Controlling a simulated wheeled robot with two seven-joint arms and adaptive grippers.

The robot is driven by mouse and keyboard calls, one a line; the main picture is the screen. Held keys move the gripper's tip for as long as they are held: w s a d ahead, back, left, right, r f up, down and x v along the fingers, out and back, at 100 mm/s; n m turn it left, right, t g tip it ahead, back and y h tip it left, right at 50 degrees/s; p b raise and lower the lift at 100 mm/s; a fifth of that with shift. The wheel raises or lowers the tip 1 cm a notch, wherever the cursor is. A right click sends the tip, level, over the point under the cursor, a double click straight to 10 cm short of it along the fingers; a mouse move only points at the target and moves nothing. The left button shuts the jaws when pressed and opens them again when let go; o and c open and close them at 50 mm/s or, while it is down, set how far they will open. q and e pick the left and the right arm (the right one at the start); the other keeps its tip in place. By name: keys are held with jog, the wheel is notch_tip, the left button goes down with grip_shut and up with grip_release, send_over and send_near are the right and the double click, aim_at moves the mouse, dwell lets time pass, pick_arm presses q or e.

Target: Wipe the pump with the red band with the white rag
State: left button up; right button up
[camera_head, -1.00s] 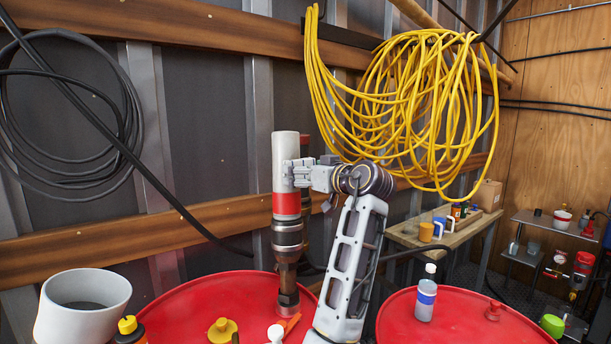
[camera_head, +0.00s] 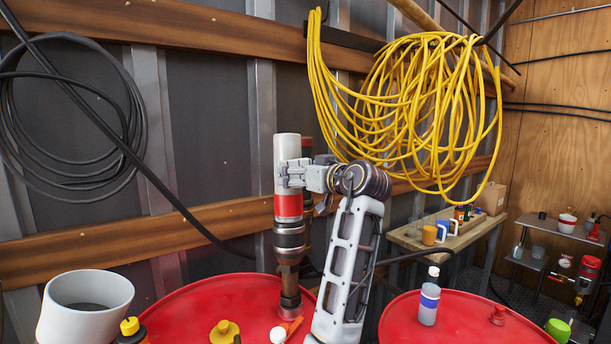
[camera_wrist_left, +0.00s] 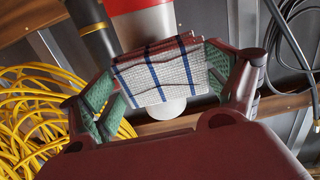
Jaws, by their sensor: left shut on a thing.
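The pump with the red band (camera_head: 289,206) stands upright on a red drum, with a white upper part and a metal lower part. My left gripper (camera_head: 288,175) is at its white part, just above the band. In the left wrist view, which is upside down, my left gripper (camera_wrist_left: 166,78) is shut on the white rag (camera_wrist_left: 160,72), a folded cloth with blue stripes. The rag lies across the pump (camera_wrist_left: 148,25) and overlaps its white part; whether it presses on it I cannot tell. The rag is not clearly seen in the head view. My right gripper is out of view.
A darker pump (camera_head: 307,147) stands close behind. A spray bottle (camera_head: 429,297) stands on the right drum (camera_head: 470,325). Yellow cable (camera_head: 420,110) hangs behind my arm.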

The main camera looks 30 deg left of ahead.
pick_arm(q)
jog(key=shift+s+a+r+p, duration=0.3)
jog(key=shift+s+a+r, duration=0.05)
jog(key=shift+r, duration=0.2)
jog(key=shift+s+a+r+p, duration=0.25)
jog(key=shift+s+a+r, duration=0.1)
jog(key=shift+r, duration=0.2)
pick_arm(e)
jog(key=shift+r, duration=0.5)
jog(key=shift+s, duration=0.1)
